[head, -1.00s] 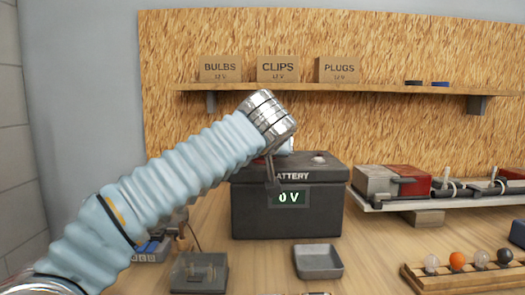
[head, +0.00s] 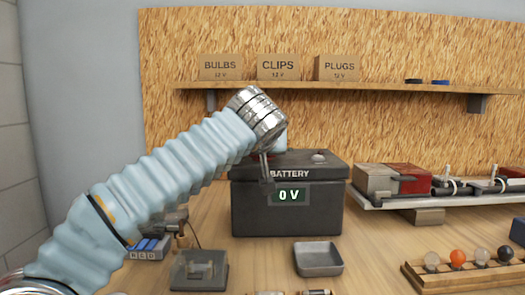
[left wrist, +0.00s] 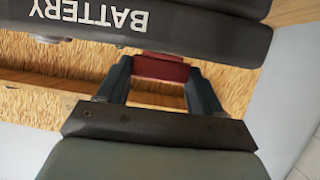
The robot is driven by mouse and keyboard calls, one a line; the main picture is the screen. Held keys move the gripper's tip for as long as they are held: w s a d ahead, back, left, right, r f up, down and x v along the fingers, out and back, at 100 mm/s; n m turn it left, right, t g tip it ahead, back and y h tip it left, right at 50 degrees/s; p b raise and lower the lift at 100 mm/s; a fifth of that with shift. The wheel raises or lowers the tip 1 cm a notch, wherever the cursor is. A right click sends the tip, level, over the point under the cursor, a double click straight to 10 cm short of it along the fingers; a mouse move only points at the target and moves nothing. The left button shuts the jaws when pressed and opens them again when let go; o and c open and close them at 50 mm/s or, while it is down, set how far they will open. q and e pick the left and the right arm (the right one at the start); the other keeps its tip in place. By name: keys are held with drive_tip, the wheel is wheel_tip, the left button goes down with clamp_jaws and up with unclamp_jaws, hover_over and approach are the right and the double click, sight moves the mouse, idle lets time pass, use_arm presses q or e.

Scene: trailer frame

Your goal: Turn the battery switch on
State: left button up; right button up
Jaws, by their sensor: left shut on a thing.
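The black battery (head: 285,215) stands on the bench with a display (head: 289,196) reading 0 V. In the left wrist view the battery (left wrist: 200,35) fills the top, its BATTERY label upside down. A red piece (left wrist: 160,68), seemingly the battery switch, shows between the fingers of my left gripper (left wrist: 162,74). The gripper is shut on it. In the head view my left wrist hides the switch, and only a dark part of the left gripper (head: 266,170) shows in front of the battery's upper left. My right gripper is not in view.
A grey tray (head: 318,260) and a small clear-topped box (head: 198,270) lie in front of the battery. A rack with several bulbs (head: 457,259) is at right, below a metal rail (head: 430,203) with parts. A shelf (head: 340,87) with labelled boxes runs behind.

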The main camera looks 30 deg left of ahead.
use_arm(q)
drive_tip(key=m+h, duration=0.1)
drive_tip(key=m+t+h+b, duration=0.1)
drive_tip(key=m+h, duration=0.1)
drive_tip(key=shift+s+a, duration=0.1)
drive_tip(key=shift+a, duration=0.1)
drive_tip(key=m+h, duration=0.1)
drive_tip(key=h, duration=0.1)
drive_tip(key=m+h, duration=0.1)
drive_tip(key=shift+a+m+t+b, duration=0.25)
drive_tip(key=shift+m+t+b, duration=0.05)
drive_tip(key=shift+t+b, duration=0.1)
drive_tip(key=m+h, duration=0.2)
drive_tip(key=shift+a+h, duration=0.1)
drive_tip(key=shift+h, duration=0.2)
drive_tip(key=m+h, duration=0.1)
drive_tip(key=m+g+h+p, duration=0.1)
drive_tip(key=m+h, duration=0.1)
drive_tip(key=shift+a+r, duration=0.1)
drive_tip(key=shift+a, duration=0.1)
drive_tip(key=shift+m+g+h+p, duration=0.7)
drive_tip(key=shift+m+h, duration=0.2)
drive_tip(key=shift+h, duration=0.1)
drive_tip(key=shift+m+h, duration=0.3)
drive_tip(key=shift+f, duration=0.2)
drive_tip(key=o, duration=1.1)
drive_tip(key=shift+c, duration=0.2)
